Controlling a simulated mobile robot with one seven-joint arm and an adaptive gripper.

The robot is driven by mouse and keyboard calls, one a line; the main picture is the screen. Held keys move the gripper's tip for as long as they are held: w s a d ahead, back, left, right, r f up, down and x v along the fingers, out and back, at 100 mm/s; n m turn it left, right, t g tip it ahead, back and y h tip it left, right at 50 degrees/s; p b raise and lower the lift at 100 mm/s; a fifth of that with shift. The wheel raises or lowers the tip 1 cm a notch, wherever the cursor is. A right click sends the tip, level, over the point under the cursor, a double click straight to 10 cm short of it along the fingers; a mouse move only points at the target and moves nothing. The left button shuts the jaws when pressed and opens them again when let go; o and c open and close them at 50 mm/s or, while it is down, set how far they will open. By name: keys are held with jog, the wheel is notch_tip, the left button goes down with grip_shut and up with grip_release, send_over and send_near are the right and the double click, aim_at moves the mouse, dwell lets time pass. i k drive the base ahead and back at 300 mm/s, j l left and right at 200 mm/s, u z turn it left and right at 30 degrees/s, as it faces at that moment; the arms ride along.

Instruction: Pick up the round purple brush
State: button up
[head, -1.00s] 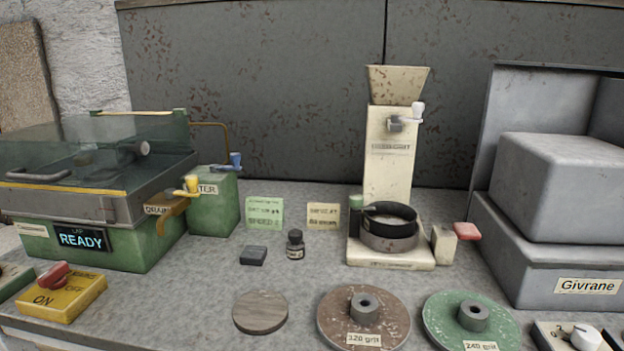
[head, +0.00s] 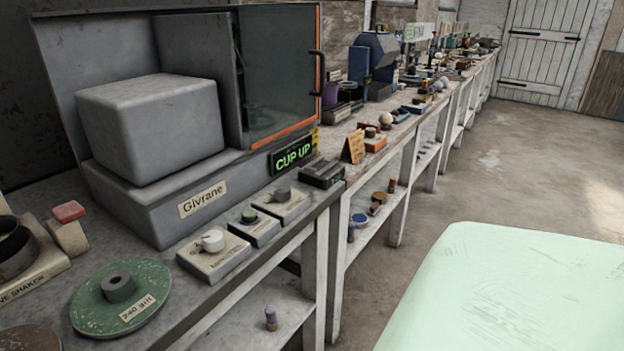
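My gripper is not in view.
A grey Givrane machine (head: 170,190) with an orange-edged clear door stands on the bench. Grey control boxes (head: 214,255) and a green 240 grit disc (head: 120,300) lie before it. The lower shelf (head: 255,320) is mostly bare nearby. Open floor (head: 480,185) lies to the right.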

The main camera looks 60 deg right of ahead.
aim_at(270, 311)
jog(key=z, duration=1.25)
